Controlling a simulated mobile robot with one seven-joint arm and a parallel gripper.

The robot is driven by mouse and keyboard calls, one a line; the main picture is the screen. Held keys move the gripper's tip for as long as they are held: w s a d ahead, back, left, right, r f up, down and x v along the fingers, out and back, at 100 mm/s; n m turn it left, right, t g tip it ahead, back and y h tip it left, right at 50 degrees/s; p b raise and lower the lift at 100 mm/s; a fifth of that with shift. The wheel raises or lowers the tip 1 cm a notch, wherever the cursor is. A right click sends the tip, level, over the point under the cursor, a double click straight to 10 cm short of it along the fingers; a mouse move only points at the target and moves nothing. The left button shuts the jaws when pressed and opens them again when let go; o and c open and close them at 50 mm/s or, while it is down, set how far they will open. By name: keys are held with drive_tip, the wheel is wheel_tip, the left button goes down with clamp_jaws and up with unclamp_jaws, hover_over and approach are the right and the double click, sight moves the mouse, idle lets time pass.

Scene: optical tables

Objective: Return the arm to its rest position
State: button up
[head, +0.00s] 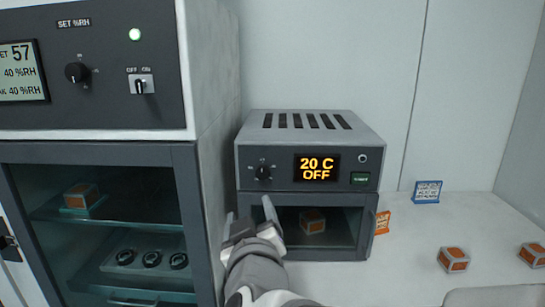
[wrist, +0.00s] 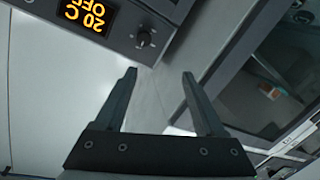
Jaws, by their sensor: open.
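My gripper (head: 250,212) is in front of the small grey oven at its lower left corner, beside the tall cabinet. In the wrist view my gripper (wrist: 160,75) has its two fingers spread apart with nothing between them. The small oven (head: 310,135) has a display reading "20 C OFF", and its dark glass door looks shut. An orange and grey block (head: 313,222) shows dimly behind that glass. The oven's display (wrist: 90,14) and knob also show in the wrist view, upside down. My arm hides part of the oven's lower left.
The tall humidity cabinet (head: 200,120) stands close at the left, with a block and round parts on shelves behind its glass. Two orange and grey blocks (head: 453,259) (head: 533,254) lie on the white table at the right. Orange (head: 383,222) and blue (head: 427,191) signs stand near the oven.

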drive_tip(key=s+d+m+g+h+p, duration=0.2)
drive_tip(key=s+d+m+g+p, duration=0.4)
drive_tip(key=s+d+g, duration=0.5)
drive_tip(key=s+d, duration=0.4)
drive_tip(key=d, duration=0.3)
drive_tip(key=shift+s+f, duration=0.2)
drive_tip(key=shift+s, duration=0.05)
